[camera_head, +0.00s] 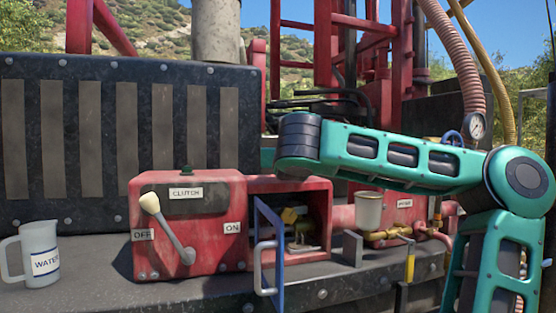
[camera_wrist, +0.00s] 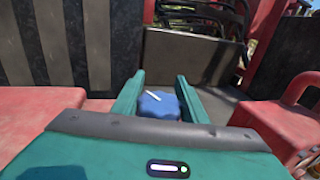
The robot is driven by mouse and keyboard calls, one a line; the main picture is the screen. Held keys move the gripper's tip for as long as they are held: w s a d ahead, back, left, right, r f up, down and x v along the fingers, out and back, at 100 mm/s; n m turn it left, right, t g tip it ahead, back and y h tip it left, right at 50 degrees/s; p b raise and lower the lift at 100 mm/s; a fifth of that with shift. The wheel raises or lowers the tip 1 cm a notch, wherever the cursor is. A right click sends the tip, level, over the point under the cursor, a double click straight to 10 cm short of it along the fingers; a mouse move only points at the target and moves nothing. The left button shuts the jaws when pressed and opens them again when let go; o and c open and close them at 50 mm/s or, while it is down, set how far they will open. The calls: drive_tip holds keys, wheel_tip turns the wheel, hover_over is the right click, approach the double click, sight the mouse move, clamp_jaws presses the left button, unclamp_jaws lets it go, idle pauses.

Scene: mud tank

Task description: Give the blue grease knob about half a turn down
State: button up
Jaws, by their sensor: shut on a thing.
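The blue grease knob (camera_wrist: 160,106) sits between the two teal fingers of my gripper (camera_wrist: 159,93) in the wrist view. The fingers are shut on its sides, one on the left and one on the right. A white mark on the knob's top slants toward the upper left. In the head view the knob is hidden, and my arm covers most of the gripper behind the red housing.
A red clutch box (camera_head: 190,222) with a lever stands left of an open compartment with a blue door (camera_head: 268,255). A water jug (camera_head: 38,252) stands far left. A grey cup (camera_head: 368,211) and yellow-handled valve (camera_head: 410,262) are below my arm.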

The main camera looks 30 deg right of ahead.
drive_tip(key=shift+a+h, duration=0.1)
drive_tip(key=shift+h, duration=0.2)
drive_tip(key=o, duration=1)
drive_tip(key=shift+w, duration=0.15)
drive_tip(key=shift+o, duration=0.2)
